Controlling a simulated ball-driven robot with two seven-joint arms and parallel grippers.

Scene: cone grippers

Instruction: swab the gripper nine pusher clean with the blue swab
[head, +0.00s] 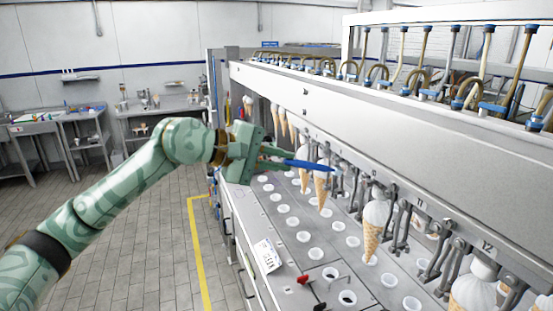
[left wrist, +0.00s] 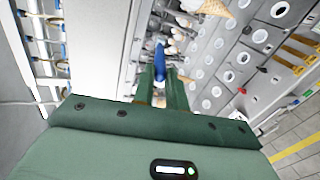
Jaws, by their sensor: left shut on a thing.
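My left gripper (head: 278,158) is shut on the blue swab (head: 308,164). The swab points right, toward the row of cone grippers on the machine, its far end near a metal cone gripper left of the one marked 11. In the left wrist view the swab (left wrist: 159,60) stands out between the green fingers (left wrist: 161,86). Ice cream cones hang in the row, one (head: 321,188) just below the swab and another (head: 372,232) further right. The number nine label is not readable, and I cannot tell whether the swab touches the pusher. My right gripper is not in view.
The long white machine housing (head: 400,130) runs above the row. Below is a grey deck (head: 290,235) with rows of round white holders. A white card (head: 267,256) and a red knob (head: 303,279) sit near its edge. Open floor lies to the left.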

